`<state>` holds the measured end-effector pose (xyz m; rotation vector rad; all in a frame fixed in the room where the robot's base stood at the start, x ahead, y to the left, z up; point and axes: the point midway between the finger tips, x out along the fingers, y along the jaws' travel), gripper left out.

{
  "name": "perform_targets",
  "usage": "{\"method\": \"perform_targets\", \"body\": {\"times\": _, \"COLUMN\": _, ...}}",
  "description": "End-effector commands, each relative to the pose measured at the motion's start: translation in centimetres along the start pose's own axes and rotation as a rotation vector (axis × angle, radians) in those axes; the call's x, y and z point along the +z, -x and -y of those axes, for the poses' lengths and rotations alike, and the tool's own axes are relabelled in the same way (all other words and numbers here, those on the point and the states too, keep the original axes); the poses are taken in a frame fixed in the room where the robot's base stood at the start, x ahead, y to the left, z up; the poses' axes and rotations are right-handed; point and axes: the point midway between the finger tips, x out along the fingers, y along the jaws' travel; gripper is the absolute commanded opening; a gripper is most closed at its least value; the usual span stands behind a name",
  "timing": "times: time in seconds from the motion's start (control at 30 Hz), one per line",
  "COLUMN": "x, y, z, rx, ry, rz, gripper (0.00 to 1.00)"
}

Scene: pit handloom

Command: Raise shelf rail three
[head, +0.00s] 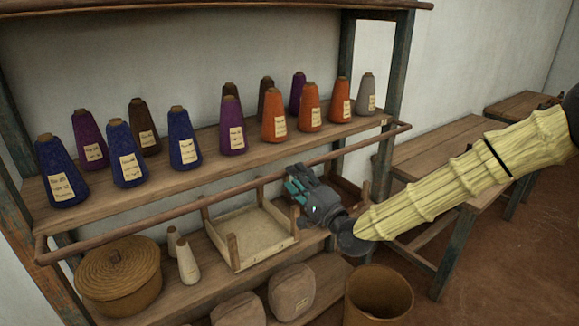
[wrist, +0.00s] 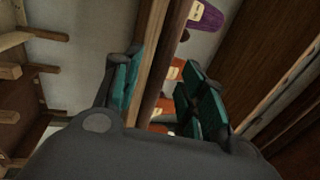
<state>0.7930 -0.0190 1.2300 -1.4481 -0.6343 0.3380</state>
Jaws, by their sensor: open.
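A long brown round rail (head: 120,225) runs along the front of the shelf of yarn cones, with a bent end at each side. No number shows on it. My gripper (head: 297,184) is open just below the rail, right of its middle, with teal finger pads pointing up toward it. In the wrist view the dark rail (wrist: 166,68) runs between the two spread finger pads, with a gap on the right. A paler wooden edge lies beside it. I cannot tell how deep the rail sits between the fingers, or whether it touches them.
Several blue, purple, brown, orange and grey cones stand on the shelf (head: 205,160) behind the rail. Below are a wooden tray frame (head: 262,232), a lidded basket (head: 118,275), pale cones (head: 187,262) and sacks (head: 291,290). A bin (head: 378,295) and bench (head: 445,150) stand right.

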Motion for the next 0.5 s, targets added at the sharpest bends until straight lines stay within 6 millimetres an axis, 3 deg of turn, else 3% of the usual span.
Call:
{"method": "perform_targets", "body": {"times": 0.2, "x": 0.1, "y": -2.7, "z": 0.2, "rx": 0.001, "ry": 0.000, "rz": 0.002, "gripper": 0.42}}
{"method": "perform_targets", "body": {"times": 0.5, "x": 0.0, "y": -3.7, "z": -0.1, "rx": 0.001, "ry": 0.000, "rz": 0.000, "gripper": 0.42}}
